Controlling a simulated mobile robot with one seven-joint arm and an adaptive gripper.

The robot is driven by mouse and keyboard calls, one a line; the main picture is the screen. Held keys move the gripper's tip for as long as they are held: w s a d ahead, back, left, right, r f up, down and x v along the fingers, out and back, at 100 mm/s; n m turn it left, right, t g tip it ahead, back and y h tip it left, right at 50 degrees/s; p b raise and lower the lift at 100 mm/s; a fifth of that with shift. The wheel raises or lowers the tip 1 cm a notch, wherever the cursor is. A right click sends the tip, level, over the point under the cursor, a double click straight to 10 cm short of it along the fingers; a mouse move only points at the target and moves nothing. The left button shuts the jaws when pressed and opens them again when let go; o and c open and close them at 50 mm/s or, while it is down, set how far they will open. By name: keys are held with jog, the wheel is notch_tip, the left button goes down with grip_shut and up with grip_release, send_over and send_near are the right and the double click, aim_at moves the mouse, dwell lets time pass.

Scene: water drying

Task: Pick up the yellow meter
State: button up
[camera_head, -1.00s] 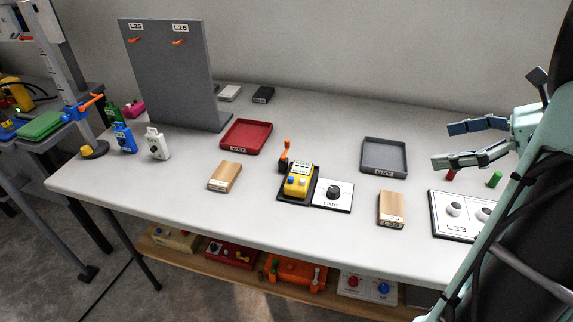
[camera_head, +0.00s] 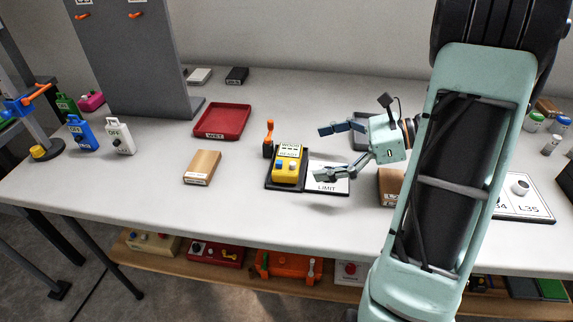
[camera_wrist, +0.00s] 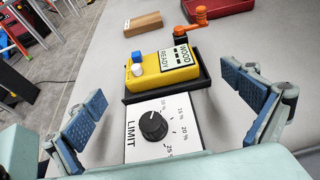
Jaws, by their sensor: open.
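The yellow meter (camera_head: 287,167) sits in a black tray (camera_head: 270,181) on the white table, with a blue and a white button on its body. In the wrist view the yellow meter (camera_wrist: 163,66) lies ahead of the fingers, its label reading WOOD READY. An orange crank (camera_wrist: 201,16) stands at its far side. My gripper (camera_head: 326,152) is open and empty, just right of the meter and above the white LIMIT plate (camera_head: 340,185). In the wrist view my gripper (camera_wrist: 168,108) has its fingers spread either side of the LIMIT plate (camera_wrist: 180,142) and its black knob.
A red WET tray (camera_head: 222,120) and a wooden block (camera_head: 202,167) lie left of the meter. A grey tray (camera_head: 362,135) and another wooden block (camera_head: 389,186) are partly hidden behind my arm. A grey upright panel (camera_head: 128,60) stands at the back left.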

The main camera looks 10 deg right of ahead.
aim_at(291, 158)
jog(key=b+x, duration=0.2)
jog(key=x, duration=0.4)
jog(key=shift+a, duration=0.1)
jog(key=shift+c, duration=0.3)
jog(key=c, duration=1.3)
jog(key=shift+c, duration=0.2)
